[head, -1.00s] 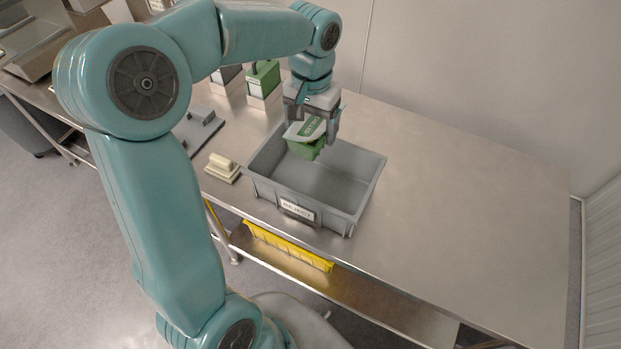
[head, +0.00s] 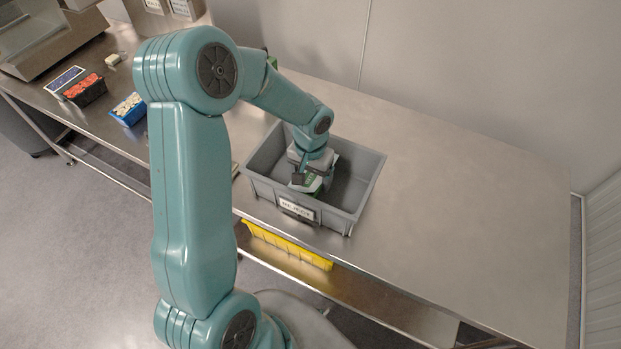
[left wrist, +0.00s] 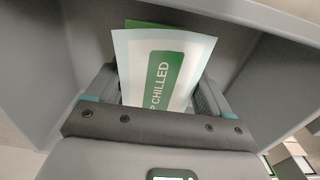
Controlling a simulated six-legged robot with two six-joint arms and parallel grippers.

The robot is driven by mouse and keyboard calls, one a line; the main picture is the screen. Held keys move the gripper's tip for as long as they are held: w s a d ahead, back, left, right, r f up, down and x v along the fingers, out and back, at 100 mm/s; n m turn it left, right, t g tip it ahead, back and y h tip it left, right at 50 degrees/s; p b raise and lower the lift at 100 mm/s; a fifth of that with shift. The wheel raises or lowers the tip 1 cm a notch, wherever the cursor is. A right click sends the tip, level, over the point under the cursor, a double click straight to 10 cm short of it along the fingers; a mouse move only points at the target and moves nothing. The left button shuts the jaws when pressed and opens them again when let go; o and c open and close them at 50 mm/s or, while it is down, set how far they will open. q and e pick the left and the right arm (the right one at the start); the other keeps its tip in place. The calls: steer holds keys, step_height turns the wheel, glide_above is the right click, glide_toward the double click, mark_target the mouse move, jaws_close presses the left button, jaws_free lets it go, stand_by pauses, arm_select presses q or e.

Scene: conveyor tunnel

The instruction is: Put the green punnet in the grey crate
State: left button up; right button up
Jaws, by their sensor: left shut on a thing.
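The grey crate (head: 355,208) stands on the steel table, with a white label on its front wall. My left gripper (head: 309,183) is down inside the crate, between its walls. It is shut on the green punnet (head: 312,184), which has a white top with a green label. In the left wrist view the punnet (left wrist: 165,70) sits between the two fingers, with "CHILLED" readable on its label. The grey crate's walls (left wrist: 40,70) surround it there. The gripper and arm hide much of the punnet, and I cannot tell whether it touches the crate floor. My right gripper is not in view.
A blue punnet (head: 128,109) and a punnet with red contents (head: 86,90) stand on the table at the left. A yellow bin (head: 288,247) is on the shelf below. The table (head: 470,190) is clear to the right of the crate.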

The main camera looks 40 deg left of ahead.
mark_target(311, 176)
arm_select(q)
steer(key=shift+w+f, duration=0.15)
steer(key=shift+f, duration=0.8)
steer(key=shift+r, duration=0.1)
steer(key=shift+f, duration=0.25)
steer(key=o, duration=1.4)
steer(key=shift+r, duration=0.1)
steer(key=shift+r, duration=0.1)
step_height(311, 176, up, 12)
